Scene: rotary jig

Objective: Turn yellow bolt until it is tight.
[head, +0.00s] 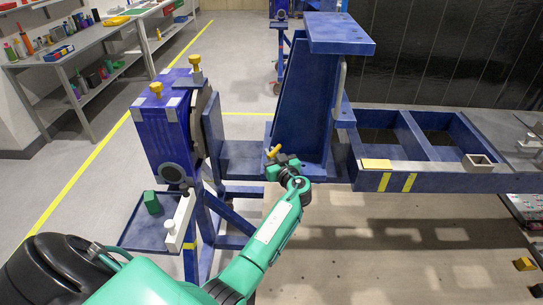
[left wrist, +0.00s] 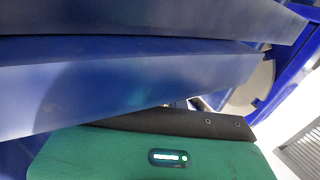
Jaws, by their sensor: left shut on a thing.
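A yellow bolt (head: 273,152) with a bar-like head sits at the inner blue plate of the rotary jig (head: 234,160). My left gripper (head: 279,161) reaches up to it from below and is shut on it; the fingers are small here and partly hidden. In the left wrist view the green gripper body (left wrist: 150,155) lies close under a blue beam (left wrist: 130,90); the fingertips and the bolt are hidden there. Two more yellow bolts, one on the jig's blue housing (head: 156,90) and one at its top (head: 195,64), stand apart from the gripper. My right gripper is not in view.
A tall blue upright (head: 303,100) with a top plate (head: 340,34) stands just behind my left gripper. A blue frame (head: 440,180) extends right. A small tray (head: 140,236) with a green block (head: 151,203) is at left.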

